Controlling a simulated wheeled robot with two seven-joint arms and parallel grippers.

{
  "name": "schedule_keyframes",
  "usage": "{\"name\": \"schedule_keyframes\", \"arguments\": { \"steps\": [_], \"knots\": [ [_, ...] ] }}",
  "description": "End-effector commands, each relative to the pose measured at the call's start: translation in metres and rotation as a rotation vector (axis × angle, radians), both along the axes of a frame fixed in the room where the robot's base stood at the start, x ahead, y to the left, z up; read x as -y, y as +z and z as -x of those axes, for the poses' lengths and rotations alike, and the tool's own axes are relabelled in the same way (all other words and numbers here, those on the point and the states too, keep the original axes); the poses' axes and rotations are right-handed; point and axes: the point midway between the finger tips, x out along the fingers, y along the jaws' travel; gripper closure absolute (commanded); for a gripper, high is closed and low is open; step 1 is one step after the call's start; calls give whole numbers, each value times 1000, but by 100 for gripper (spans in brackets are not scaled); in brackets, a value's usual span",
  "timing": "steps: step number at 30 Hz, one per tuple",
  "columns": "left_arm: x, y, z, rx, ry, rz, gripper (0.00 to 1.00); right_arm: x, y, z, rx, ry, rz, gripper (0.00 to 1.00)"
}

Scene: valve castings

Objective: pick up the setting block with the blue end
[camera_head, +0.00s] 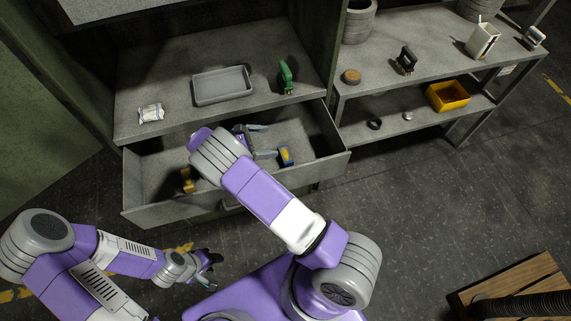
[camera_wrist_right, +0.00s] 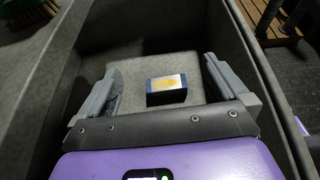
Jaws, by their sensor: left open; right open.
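The setting block with the blue end (camera_head: 286,155) lies in the open drawer (camera_head: 335,146), near its right part. It is dark blue with a yellow patch and also shows in the right wrist view (camera_wrist_right: 166,90). My right gripper (camera_head: 263,141) is open and reaches into the drawer. In the wrist view its two fingers stand apart on either side of the block, with gaps between. No contact shows. My left gripper (camera_head: 212,266) is open and empty, low in front of the drawer. A yellow-orange block (camera_head: 187,180) lies at the drawer's left end, its further parts hard to make out.
The drawer walls rise around my right gripper. On the cabinet shelf above are a grey tray (camera_head: 222,86), a green tool (camera_head: 286,77) and a white packet (camera_head: 151,113). Shelving with a yellow bin (camera_head: 447,96) stands right. A wooden pallet (camera_head: 510,285) lies lower right.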

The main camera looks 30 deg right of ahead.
Motion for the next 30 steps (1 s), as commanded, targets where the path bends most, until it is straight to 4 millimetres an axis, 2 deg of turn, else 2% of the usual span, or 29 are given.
{"name": "schedule_keyframes", "arguments": {
  "steps": [1,3,9,17,25,30],
  "knots": [
    [0,-32,0,-1,0,0,57,0,-32,0,-1,0,0,0],
    [0,-52,0,-1,0,0,57,0,-52,0,-1,0,0,0],
    [0,-88,0,-1,0,0,57,0,-88,0,0,0,0,0],
    [0,-101,0,0,0,0,57,4,-102,1,0,-1,0,0],
    [0,-104,0,0,0,0,57,32,-112,5,-1,-2,1,0],
    [0,-109,0,0,0,0,57,57,-121,8,-1,-3,1,0]
  ]
}}
